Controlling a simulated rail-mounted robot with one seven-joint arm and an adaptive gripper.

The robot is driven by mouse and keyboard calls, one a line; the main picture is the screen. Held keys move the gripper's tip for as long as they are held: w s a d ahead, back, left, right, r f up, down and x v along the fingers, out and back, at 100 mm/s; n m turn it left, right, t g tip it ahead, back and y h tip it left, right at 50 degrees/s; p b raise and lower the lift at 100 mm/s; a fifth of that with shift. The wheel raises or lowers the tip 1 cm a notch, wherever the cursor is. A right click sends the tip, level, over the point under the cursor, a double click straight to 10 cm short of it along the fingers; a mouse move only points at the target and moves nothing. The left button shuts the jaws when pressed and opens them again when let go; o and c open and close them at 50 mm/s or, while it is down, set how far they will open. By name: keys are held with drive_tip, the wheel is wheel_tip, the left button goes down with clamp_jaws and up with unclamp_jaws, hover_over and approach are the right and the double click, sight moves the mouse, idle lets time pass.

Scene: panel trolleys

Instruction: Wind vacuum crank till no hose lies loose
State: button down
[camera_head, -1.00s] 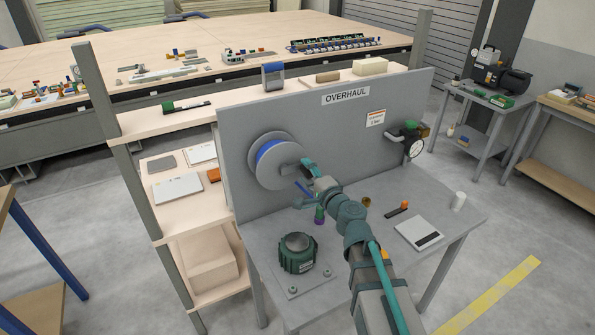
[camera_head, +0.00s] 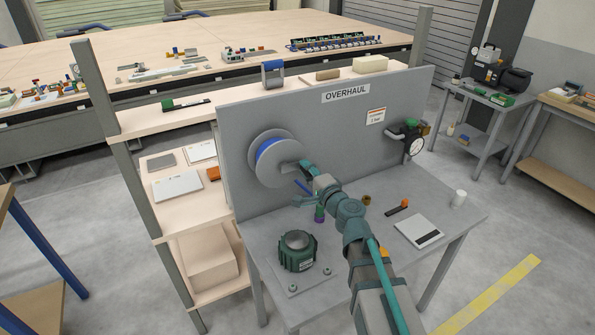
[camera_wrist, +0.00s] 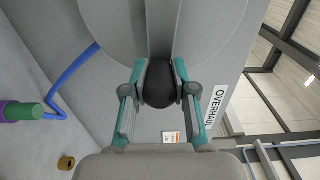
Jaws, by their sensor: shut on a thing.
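A grey hose reel (camera_head: 281,160) with blue hose (camera_head: 264,148) wound on it is mounted on the upright grey panel. The reel's disc and crank arm also show in the wrist view (camera_wrist: 214,30). My gripper (camera_wrist: 160,84) is shut on the dark crank knob (camera_wrist: 159,88), in front of the reel's lower right in the head view. A length of blue hose (camera_wrist: 73,70) leaves the reel and runs, bent near its end, to a green and purple fitting (camera_wrist: 28,111). In the head view my wrist partly hides this fitting (camera_head: 319,213).
A green round housing (camera_head: 297,251) stands on the bench's left front. A gauge with valve (camera_head: 413,143) sits on the panel's right.

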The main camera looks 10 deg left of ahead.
drive_tip(key=shift+f+b, duration=0.4)
drive_tip(key=shift+f, duration=0.2)
drive_tip(key=shift+s+a+f+b, duration=0.15)
drive_tip(key=shift+f+b, duration=0.3)
drive_tip(key=shift+b, duration=0.3)
drive_tip(key=shift+a, duration=0.1)
drive_tip(key=shift+s+a+f+b, duration=0.25)
drive_tip(key=shift+f+b, duration=0.25)
drive_tip(key=shift+b, duration=0.3)
